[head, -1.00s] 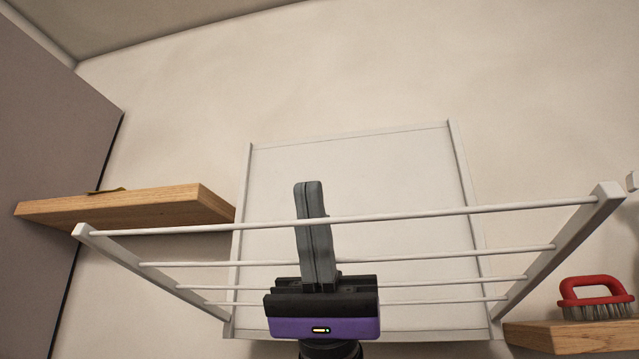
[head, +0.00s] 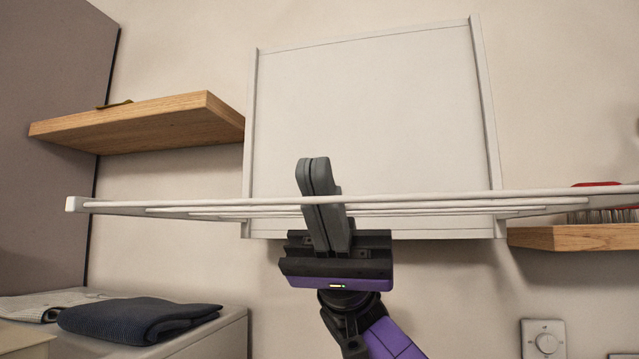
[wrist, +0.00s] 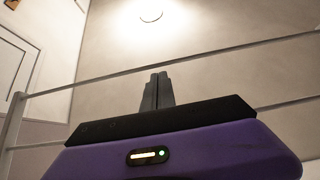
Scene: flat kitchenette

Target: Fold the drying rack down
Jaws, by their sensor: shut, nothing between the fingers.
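The drying rack is a white wall-mounted frame with several thin rods. In the head view its rod frame (head: 400,199) sticks out from the wall about level, seen almost edge-on. Its white back panel (head: 375,120) is flat against the wall behind. My gripper (head: 313,163) is shut and empty, fingers pointing up. The fingers overlap the rods near the middle of the rack; whether they touch is unclear. In the wrist view, the shut fingertips (wrist: 158,76) stand close to a long rod (wrist: 225,52), with another rod lower down.
A wooden shelf (head: 150,122) is on the wall at left, another (head: 580,237) at right with a red-handled brush (head: 600,214), partly hidden by the rack. Below left, a dark folded cloth (head: 138,317) lies on a white surface. A dial (head: 546,342) is low on the wall.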

